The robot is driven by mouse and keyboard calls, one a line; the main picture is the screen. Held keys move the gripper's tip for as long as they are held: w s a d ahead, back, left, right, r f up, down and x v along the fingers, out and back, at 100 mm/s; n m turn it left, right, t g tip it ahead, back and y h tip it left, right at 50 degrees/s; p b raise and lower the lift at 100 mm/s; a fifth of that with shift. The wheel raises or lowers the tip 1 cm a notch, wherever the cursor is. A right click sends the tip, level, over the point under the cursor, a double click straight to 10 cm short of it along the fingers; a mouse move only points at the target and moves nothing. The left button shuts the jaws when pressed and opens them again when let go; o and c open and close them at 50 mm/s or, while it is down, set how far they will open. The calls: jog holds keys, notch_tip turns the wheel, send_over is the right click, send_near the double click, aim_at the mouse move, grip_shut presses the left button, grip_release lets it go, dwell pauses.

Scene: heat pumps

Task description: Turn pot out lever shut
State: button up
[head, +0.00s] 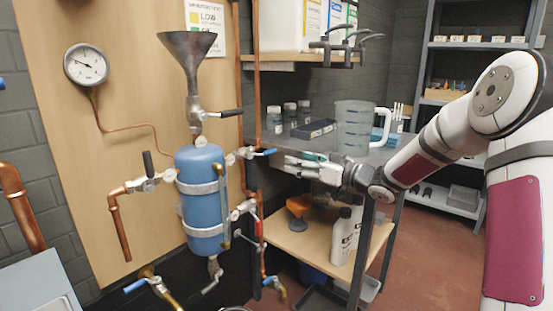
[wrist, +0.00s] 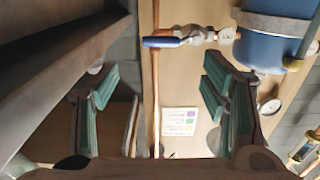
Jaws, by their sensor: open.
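The blue pot (head: 200,205) is mounted upright on the wooden board, with several valves around it. No readable label tells which one is the pot out lever. The valve on its upper right has a blue lever (head: 265,153), pointing right, roughly in line with its short pipe. In the wrist view this blue lever (wrist: 161,42) lies sideways beyond the space between the fingers, with the pot (wrist: 262,45) to its right. My gripper (head: 288,164) is open and empty, just right of the blue lever and apart from it. The left valve has a black upright lever (head: 148,163).
A shelf unit (head: 375,157) carrying a measuring jug (head: 352,128) and bottles stands close to my gripper and forearm. A vertical copper pipe (head: 257,80) runs near the blue lever. A funnel (head: 188,50) tops the pot.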

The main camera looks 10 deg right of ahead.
aim_at(272, 151)
jog(key=b+x, duration=0.2)
jog(key=x, duration=0.7)
jog(key=shift+a, duration=0.1)
jog(key=shift+r, duration=0.1)
grip_shut()
